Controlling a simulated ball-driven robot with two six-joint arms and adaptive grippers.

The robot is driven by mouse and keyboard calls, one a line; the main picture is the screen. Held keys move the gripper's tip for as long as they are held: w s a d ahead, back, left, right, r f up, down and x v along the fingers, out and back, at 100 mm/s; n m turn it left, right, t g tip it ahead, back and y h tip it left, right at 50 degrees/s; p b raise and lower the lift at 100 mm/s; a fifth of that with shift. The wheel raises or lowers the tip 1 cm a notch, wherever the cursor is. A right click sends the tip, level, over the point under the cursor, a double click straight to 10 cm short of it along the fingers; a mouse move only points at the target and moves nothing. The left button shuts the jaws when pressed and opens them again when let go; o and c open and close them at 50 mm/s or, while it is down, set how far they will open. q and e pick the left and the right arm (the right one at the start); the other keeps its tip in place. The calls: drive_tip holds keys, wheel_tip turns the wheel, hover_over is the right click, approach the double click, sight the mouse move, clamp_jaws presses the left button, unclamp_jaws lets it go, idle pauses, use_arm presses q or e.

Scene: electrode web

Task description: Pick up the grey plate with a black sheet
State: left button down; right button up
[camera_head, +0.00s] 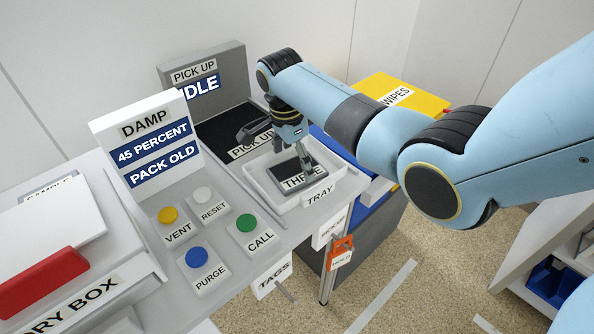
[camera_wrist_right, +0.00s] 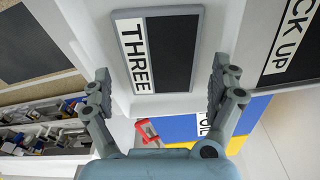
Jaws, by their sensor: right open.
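The grey plate with a black sheet (camera_head: 290,177) lies in the white tray (camera_head: 269,193) marked "TRAY" in the head view. It carries a white label reading "THREE". In the right wrist view the plate (camera_wrist_right: 194,50) lies ahead, between the lines of the two fingers. My right gripper (camera_head: 305,162) points down over the plate and hides part of it. In the right wrist view my right gripper (camera_wrist_right: 160,88) is open and empty, with one finger to each side of the plate. Whether the fingers touch the tray cannot be told. My left gripper is not in view.
A dark "PICK UP" pad (camera_head: 228,128) lies behind the tray. Left stand a "DAMP" sign (camera_head: 147,138) and several buttons, including a green one (camera_head: 246,223). A yellow "WIPES" box (camera_head: 408,94) is to the right. The table edge is close to the tray's right.

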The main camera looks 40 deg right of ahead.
sight(297, 172)
drive_tip(key=f, duration=0.2)
drive_tip(key=shift+d+f, duration=0.2)
drive_tip(key=shift+f, duration=0.1)
drive_tip(key=c, duration=1)
drive_tip(key=shift+r, duration=0.15)
